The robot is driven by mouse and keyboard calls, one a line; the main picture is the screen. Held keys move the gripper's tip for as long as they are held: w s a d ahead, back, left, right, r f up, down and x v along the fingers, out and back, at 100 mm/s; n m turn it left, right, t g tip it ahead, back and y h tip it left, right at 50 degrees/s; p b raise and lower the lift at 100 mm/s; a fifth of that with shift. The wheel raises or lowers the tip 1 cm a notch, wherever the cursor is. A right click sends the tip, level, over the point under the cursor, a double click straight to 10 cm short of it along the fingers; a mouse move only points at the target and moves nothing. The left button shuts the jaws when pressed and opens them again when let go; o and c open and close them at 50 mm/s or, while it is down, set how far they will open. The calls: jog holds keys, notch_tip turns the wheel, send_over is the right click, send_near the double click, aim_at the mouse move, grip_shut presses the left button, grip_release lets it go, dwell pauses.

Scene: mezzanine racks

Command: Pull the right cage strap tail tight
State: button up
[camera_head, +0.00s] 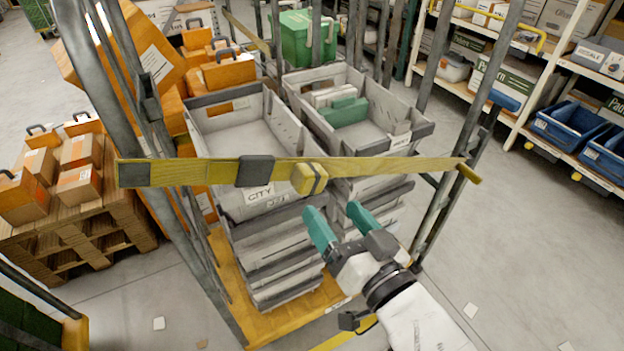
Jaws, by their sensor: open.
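A yellow strap (400,167) runs across the front of a grey metal cage, from the left post to the right post. It carries a dark grey buckle (255,171) left of its middle. A short yellow end (468,173) sticks out at the right post. My gripper (337,214), with two teal fingers, is open and empty. In the picture it is just below the yellow piece, apart from it.
Stacked grey crates (275,262) stand inside the cage on its yellow base (290,322). A wooden pallet (75,235) with orange and brown boxes is at left. Racks with blue bins (570,125) are at right. Floor between cage and racks is mostly clear.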

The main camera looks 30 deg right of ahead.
aim_at(314, 187)
jog(key=w+p, duration=0.1)
jog(key=w, duration=0.7)
jog(key=shift+c, duration=0.3)
